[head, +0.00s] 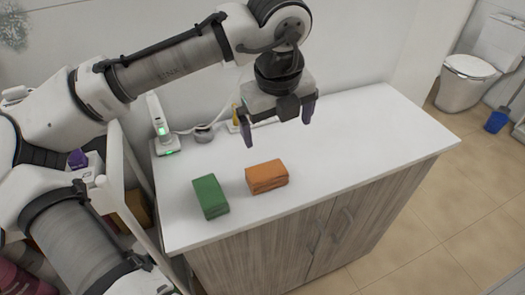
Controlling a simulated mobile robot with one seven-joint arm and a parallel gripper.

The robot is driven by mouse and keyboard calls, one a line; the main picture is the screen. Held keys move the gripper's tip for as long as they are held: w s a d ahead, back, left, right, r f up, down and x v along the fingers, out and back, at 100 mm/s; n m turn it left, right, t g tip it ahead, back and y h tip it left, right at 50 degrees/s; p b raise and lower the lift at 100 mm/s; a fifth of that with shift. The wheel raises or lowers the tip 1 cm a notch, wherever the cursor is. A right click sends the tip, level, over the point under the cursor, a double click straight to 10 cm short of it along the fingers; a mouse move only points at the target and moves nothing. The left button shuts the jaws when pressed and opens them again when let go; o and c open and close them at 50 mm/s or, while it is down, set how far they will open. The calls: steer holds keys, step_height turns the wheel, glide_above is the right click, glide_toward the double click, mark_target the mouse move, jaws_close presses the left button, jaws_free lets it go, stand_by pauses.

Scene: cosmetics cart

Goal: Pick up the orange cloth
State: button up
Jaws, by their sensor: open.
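The orange cloth (267,177) is a small folded block lying on the white countertop (345,135), near its front edge. A green folded cloth (210,196) lies to its left, with a narrow gap between them. My gripper (279,125) hangs above the countertop, behind and above the orange cloth in the picture. Its two dark purple fingers are spread apart with nothing between them. The orange cloth is in full view and not touched by the gripper.
A white device with green lights (161,130) stands at the back left of the countertop, with a small round grey item (204,133) and a cable. A yellow item is partly hidden behind my gripper. The countertop's right side is clear. A toilet (468,70) stands far right.

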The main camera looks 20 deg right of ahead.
steer(key=a+f+y, duration=0.1)
steer(key=a+f, duration=0.1)
glide_above(267, 171)
steer(key=shift+g, duration=0.3)
steer(key=f, duration=0.6)
steer(key=shift+s+a+f, duration=0.15)
steer(key=shift+s+f, duration=0.1)
steer(key=shift+f, duration=0.05)
steer(key=shift+w+f+p, duration=0.15)
steer(key=shift+f+p, duration=0.2)
steer(key=shift+f, duration=1.15)
steer(key=shift+w+f+p, duration=0.1)
steer(key=shift+f+p, duration=0.2)
steer(key=shift+f, duration=1.15)
steer(key=c, duration=1)
steer(key=shift+r, duration=0.15)
step_height(267, 171, up, 20)
steer(key=b, duration=0.1)
steer(key=o, duration=0.6)
steer(key=shift+c, duration=0.2)
steer(key=c, duration=0.4)
